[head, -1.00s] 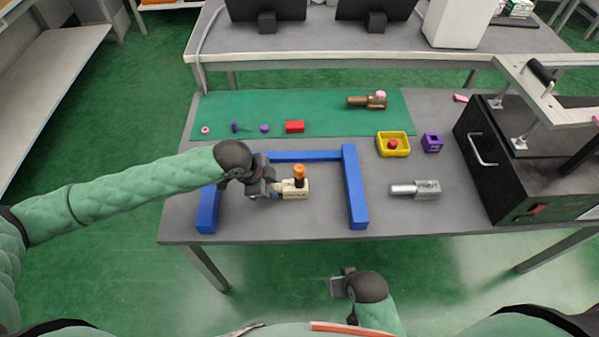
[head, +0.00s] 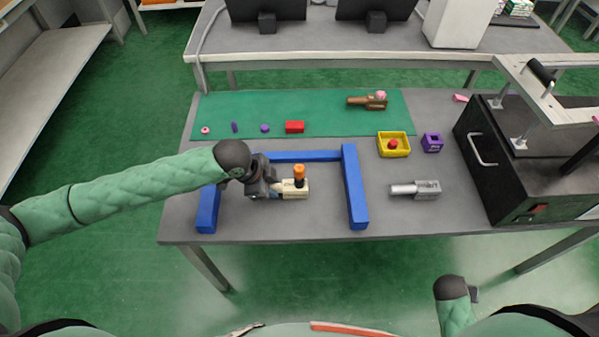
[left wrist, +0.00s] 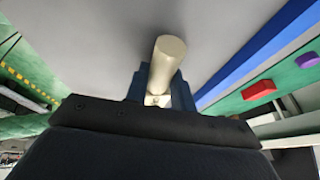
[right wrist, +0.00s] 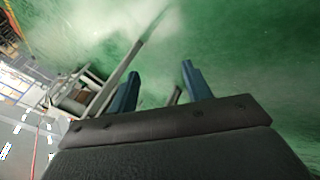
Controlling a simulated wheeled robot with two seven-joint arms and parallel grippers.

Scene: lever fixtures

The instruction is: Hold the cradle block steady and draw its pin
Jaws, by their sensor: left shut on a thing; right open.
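The cream cradle block (head: 295,194) sits on the grey table inside a blue frame. A pin with an orange head and dark shaft (head: 299,172) stands upright in it. My left gripper (head: 276,190) is at the block's left end, shut on it. In the left wrist view, a cream rounded part (left wrist: 166,62) lies between the left fingers (left wrist: 160,92); the pin cannot be made out there. My right gripper (head: 474,294) is low at the front right, off the table and away from the block. Its fingers (right wrist: 158,88) are apart and empty, over green floor.
The blue frame (head: 355,190) bounds the block at back, left and right; its front is open. A silver fixture (head: 415,189), a yellow tray (head: 393,153) and a purple box (head: 432,142) lie right. A black machine (head: 510,170) stands at the right edge.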

